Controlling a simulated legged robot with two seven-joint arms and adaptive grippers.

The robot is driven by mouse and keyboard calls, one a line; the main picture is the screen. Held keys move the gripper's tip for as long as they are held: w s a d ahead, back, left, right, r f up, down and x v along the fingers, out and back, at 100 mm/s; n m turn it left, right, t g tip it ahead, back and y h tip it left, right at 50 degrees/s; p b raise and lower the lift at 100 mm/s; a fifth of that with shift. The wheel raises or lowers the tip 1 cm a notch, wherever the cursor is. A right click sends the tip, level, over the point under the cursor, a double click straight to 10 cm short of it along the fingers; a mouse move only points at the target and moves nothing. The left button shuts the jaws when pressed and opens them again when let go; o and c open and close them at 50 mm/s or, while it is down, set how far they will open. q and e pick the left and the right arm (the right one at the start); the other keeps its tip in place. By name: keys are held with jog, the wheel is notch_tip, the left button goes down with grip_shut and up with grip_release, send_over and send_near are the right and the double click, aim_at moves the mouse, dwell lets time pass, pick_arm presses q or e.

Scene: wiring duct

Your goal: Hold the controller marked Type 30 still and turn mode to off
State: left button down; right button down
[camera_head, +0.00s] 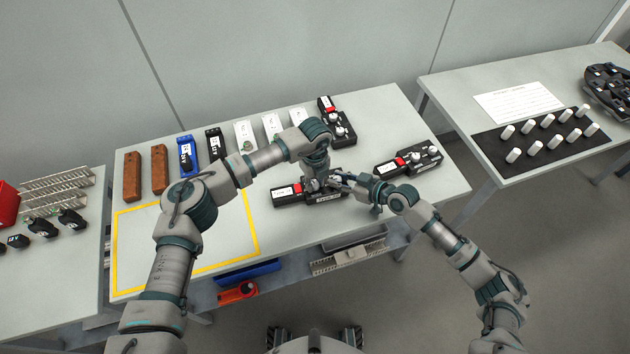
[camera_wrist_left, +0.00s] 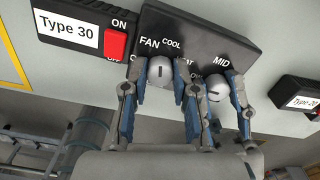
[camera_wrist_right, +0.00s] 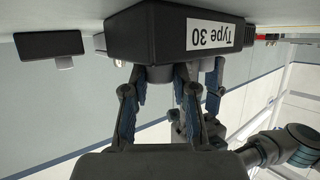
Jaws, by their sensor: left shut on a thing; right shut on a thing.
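The black controller marked Type 30 (camera_wrist_left: 66,29) lies on the table, with a red ON/OFF switch (camera_wrist_left: 115,43) and two grey knobs. In the head view it (camera_head: 287,194) is partly hidden by my grippers. My left gripper (camera_wrist_left: 160,75) comes from above and is shut around the mode knob (camera_wrist_left: 160,67), ringed by FAN, COOL and partly covered labels. The knob's dark mark looks upright; the exact label is unclear. The second knob (camera_wrist_left: 216,84), near MID, is to its right.
Another controller (camera_head: 408,160) lies to the right, and one (camera_head: 336,120) behind. Several blocks, including a blue one (camera_head: 187,156), line the table's back edge. A yellow-outlined area (camera_head: 230,235) is free at the left. A side table (camera_head: 450,90) holds white pegs.

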pick_arm(q)
jog(key=n, duration=0.7)
jog(key=shift+a, duration=0.1)
pick_arm(e)
jog(key=shift+s+f, duration=0.1)
jog(key=shift+f, duration=0.15)
pick_arm(q)
jog(key=n, duration=0.4)
jog(key=shift+n, duration=1.9)
jog(key=c, duration=0.9)
grip_release()
